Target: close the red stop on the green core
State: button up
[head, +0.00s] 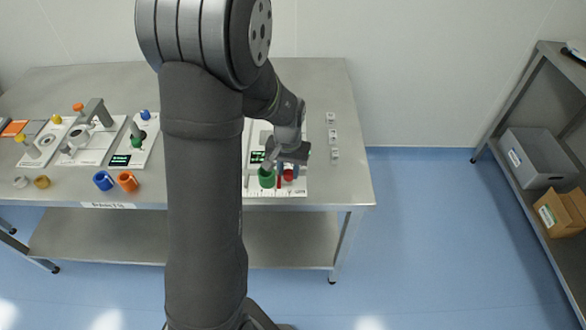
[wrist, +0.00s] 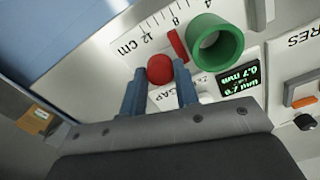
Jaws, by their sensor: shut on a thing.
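The green core (wrist: 216,42) is a hollow ring standing on a white panel with a centimetre scale; it also shows in the head view (head: 266,179). The red stop has a thin red plate (wrist: 178,45) and a round red knob (wrist: 160,69). The plate stands right beside the core, with at most a narrow gap; I cannot tell if they touch. My gripper (wrist: 158,80) has its blue fingers on either side of the knob and is shut on it. In the head view the knob (head: 289,175) shows just below my gripper (head: 287,163).
A lit display (wrist: 239,80) sits beside the core. Blue (head: 103,181) and orange (head: 127,181) rings stand at the table's front edge. Other fixtures fill the left of the table. Small white blocks (head: 333,134) lie to the right.

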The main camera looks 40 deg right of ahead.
aim_at(289, 172)
jog(key=o, duration=0.8)
jog(key=shift+r, duration=0.15)
notch_tip(289, 172, up, 17)
jog(key=shift+r, duration=0.1)
